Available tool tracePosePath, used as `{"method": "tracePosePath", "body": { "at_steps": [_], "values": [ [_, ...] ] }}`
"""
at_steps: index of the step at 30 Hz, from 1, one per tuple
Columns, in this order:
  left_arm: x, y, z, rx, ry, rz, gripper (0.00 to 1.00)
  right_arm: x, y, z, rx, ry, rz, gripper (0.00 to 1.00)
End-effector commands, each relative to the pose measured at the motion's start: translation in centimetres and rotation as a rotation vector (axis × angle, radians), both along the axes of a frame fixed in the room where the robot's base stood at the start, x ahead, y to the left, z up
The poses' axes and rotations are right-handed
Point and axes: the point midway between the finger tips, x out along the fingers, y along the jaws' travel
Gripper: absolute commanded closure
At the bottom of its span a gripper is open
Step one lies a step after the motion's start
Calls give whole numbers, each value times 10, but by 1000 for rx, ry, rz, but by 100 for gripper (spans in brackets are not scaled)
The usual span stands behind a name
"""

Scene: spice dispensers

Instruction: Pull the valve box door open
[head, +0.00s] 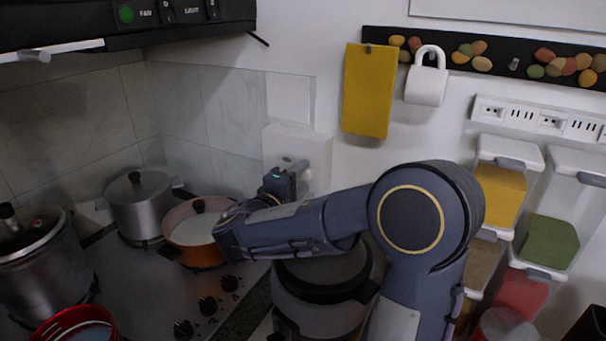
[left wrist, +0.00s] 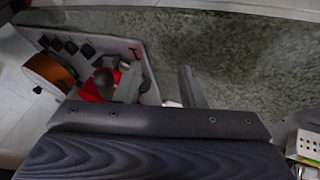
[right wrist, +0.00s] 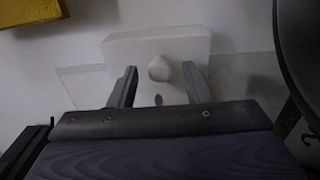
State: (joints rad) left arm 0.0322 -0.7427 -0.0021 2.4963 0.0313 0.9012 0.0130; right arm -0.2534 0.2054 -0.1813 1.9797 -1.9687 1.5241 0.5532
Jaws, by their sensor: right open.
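The valve box (head: 297,145) is a white box on the wall right of the tiles, and its door looks shut. In the right wrist view the valve box (right wrist: 120,50) lies ahead, with a pale rounded knob (right wrist: 160,68) on its front. My right gripper (head: 296,176) is at the front of the box, partly covering it. In the right wrist view my right gripper (right wrist: 160,84) is open, one finger on each side of the knob; contact cannot be made out. My left gripper (left wrist: 160,85) is open and empty above the counter, outside the head view.
A stove (head: 130,285) with several pots stands at left, and a large dark-lidded pot (head: 325,278) is below my right arm. A yellow board (head: 368,90) and white mug (head: 426,82) hang right of the box. Spice dispensers (head: 500,190) line the right wall.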

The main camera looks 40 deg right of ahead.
Motion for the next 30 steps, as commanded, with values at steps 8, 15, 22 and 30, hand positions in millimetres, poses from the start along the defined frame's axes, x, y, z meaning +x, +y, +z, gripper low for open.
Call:
{"method": "tracePosePath", "body": {
  "at_steps": [8,15,22,30],
  "values": [
    [0,0,3,0,0,0,64,4,-10,-1,0,1,1,55],
    [0,0,2,0,0,0,64,3,-10,-1,0,0,1,70],
    [0,0,2,0,0,0,64,3,-10,-1,0,1,1,100],
    [0,0,2,0,0,0,64,5,-9,-1,0,1,-3,100]
  ]
}}
